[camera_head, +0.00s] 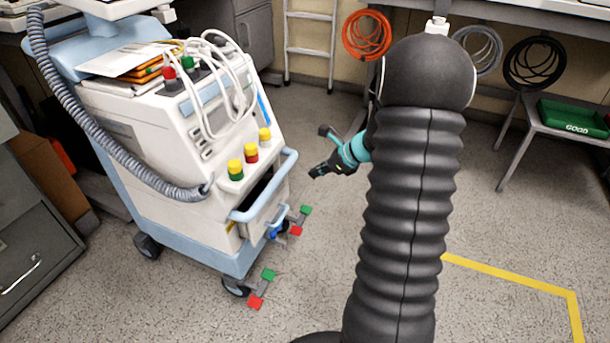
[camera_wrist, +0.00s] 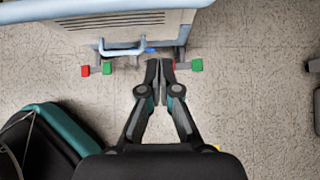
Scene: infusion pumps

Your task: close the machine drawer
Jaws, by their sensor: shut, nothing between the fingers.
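The white and light-blue wheeled machine (camera_head: 200,130) stands at left in the head view. Its drawer (camera_head: 262,213) is low on the front, below a blue push bar (camera_head: 262,190), and stands partly out, with a dark gap above its front. The drawer has a small blue handle (camera_head: 276,222). My gripper (camera_head: 316,172) is apart from the machine, to the right of the drawer. Its fingertips (camera_wrist: 160,68) are together and empty, right of the handle in the wrist view.
Red and green foot pieces (camera_head: 268,275) stick out low from the machine's base. A grey hose (camera_head: 95,130) hangs along its side. A grey cabinet (camera_head: 35,240) stands at left. A table with a green box (camera_head: 572,118) is at right. The floor before the machine is clear.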

